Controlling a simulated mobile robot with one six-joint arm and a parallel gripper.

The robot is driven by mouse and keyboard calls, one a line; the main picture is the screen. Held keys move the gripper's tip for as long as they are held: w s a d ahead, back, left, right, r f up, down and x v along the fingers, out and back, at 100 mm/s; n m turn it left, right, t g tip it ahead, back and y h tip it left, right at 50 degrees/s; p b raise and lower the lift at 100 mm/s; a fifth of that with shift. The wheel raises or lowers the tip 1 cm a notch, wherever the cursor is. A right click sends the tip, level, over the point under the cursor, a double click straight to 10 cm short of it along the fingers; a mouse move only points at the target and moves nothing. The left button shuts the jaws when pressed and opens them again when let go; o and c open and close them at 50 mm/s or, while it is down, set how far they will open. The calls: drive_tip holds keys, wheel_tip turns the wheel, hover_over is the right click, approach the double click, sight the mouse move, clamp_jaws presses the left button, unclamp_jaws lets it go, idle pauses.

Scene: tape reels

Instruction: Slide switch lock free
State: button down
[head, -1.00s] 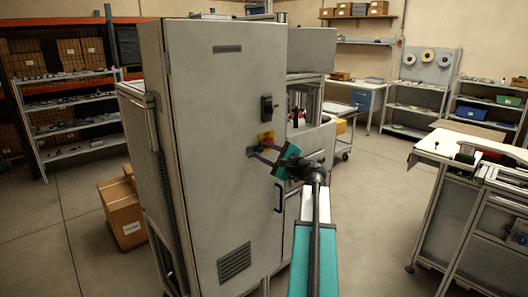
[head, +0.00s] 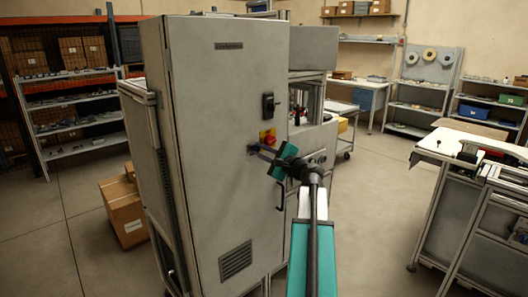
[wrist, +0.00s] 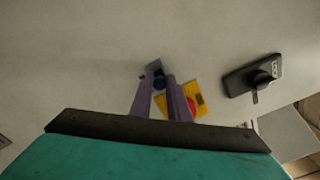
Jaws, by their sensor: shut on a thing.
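The switch is a red knob (head: 269,141) on a yellow plate (head: 263,133) on the grey cabinet door. In the wrist view the yellow plate (wrist: 200,88) is partly behind my right finger, and only part of the red knob (wrist: 191,105) shows. My gripper (head: 255,150) is at the lower left of the knob. Its fingertips (wrist: 160,80) are shut on the small dark lock (wrist: 158,82), which has a grey part beyond the tips. The lock appears beside the plate, on its left. I cannot tell whether it still touches the switch.
A black door handle (head: 268,105) sits above the switch, and also shows in the wrist view (wrist: 253,76). A dark pull handle (head: 280,197) and a vent (head: 235,261) are lower on the cabinet. A workbench (head: 460,150) stands right, with open floor between.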

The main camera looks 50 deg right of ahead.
drive_tip(key=shift+a, duration=0.2)
drive_tip(key=c, duration=1.7)
unclamp_jaws()
drive_tip(key=shift+o, duration=0.2)
drive_tip(key=shift+s, duration=0.15)
drive_tip(key=s+a+b, duration=0.1)
drive_tip(key=s+b, duration=0.2)
drive_tip(key=s, duration=1)
drive_tip(key=shift+s, duration=0.25)
